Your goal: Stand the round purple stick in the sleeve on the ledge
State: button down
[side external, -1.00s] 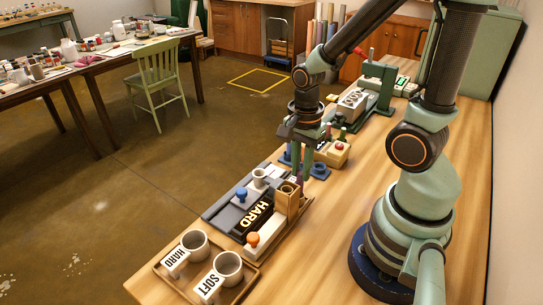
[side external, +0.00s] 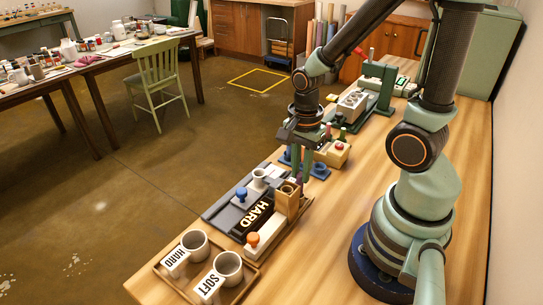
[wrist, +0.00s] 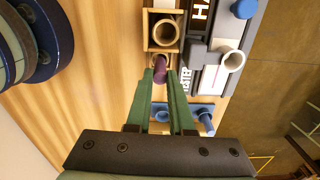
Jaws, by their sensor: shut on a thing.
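The round purple stick (wrist: 160,72) is between the green fingertips of my gripper (wrist: 160,80), which is shut on it. In the side view, my gripper (side external: 299,176) points down just behind the open-topped wooden box, and the stick (side external: 299,188) shows only as a small dark piece there. The box holds a round sleeve (wrist: 166,33), which also shows in the side view (side external: 289,188). The stick is close beside the box in the wrist view. A pale rounded edge lies around the stick's far end; I cannot tell whether the stick is inside it.
A blue holder (side external: 318,170) and red-button box (side external: 336,154) stand behind. Two mugs (side external: 194,244) share a front tray. Bare table lies to the right.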

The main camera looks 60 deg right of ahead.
jog(key=shift+f, duration=1.1)
dwell(0.6)
jog(key=c, duration=0.7)
grip_release()
jog(key=shift+r, duration=0.1)
jog(key=shift+r, duration=3.95)
jog(key=w+a+r+n+t, duration=0.1)
jog(key=r+n+t, duration=0.1)
jog(key=n, duration=0.4)
jog(key=w+a+r+n+t, duration=0.1)
jog(key=r+n, duration=0.4)
jog(key=n, duration=0.1)
jog(key=w+a+r+n+t, duration=0.1)
jog(key=w+r+n+t, duration=0.1)
jog(key=n, duration=0.4)
jog(key=shift+a+r+n+t, duration=0.3)
jog(key=shift+a+r, duration=0.1)
jog(key=shift+r, duration=0.4)
